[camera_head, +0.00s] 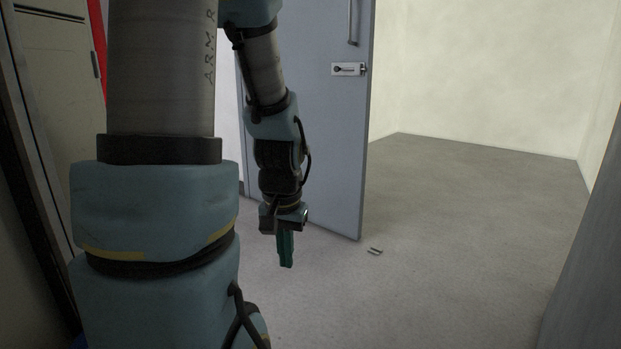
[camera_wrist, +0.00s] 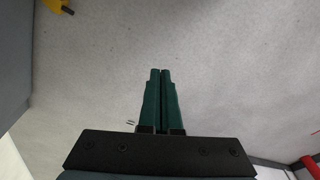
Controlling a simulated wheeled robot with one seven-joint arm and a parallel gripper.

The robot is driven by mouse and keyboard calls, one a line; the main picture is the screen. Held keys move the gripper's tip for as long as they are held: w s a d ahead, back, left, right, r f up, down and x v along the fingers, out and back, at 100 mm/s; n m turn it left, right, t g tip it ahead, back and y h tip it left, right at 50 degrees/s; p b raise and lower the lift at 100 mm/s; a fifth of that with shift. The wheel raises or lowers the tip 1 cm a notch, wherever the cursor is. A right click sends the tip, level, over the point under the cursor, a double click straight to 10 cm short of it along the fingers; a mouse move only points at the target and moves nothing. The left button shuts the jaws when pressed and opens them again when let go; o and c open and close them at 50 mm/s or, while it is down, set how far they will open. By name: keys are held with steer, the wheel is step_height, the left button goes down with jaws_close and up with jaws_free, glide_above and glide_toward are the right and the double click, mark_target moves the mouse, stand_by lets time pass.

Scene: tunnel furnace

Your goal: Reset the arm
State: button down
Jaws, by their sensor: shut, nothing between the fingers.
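My arm hangs down in front of the camera in the head view, with my gripper (camera_head: 286,262) at its lower end, pointing at the floor. The gripper is left of the open door's free edge and above the floor. In the wrist view the two green fingers of my gripper (camera_wrist: 160,72) lie side by side, shut with nothing between them.
A grey door (camera_head: 320,130) with a lock plate (camera_head: 348,69) stands open behind my arm. To its right is an empty room with free floor (camera_head: 470,190). A small metal piece (camera_head: 375,251) lies on the floor near the door. A grey wall (camera_head: 592,260) bounds the right side. A yellow object (camera_wrist: 56,6) shows in the wrist view.

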step_height(320, 180, up, 40)
steer(key=s+a+n+p, duration=0.1)
steer(key=s+n+p, duration=0.1)
steer(key=p, duration=3.6)
steer(key=shift+a, duration=0.4)
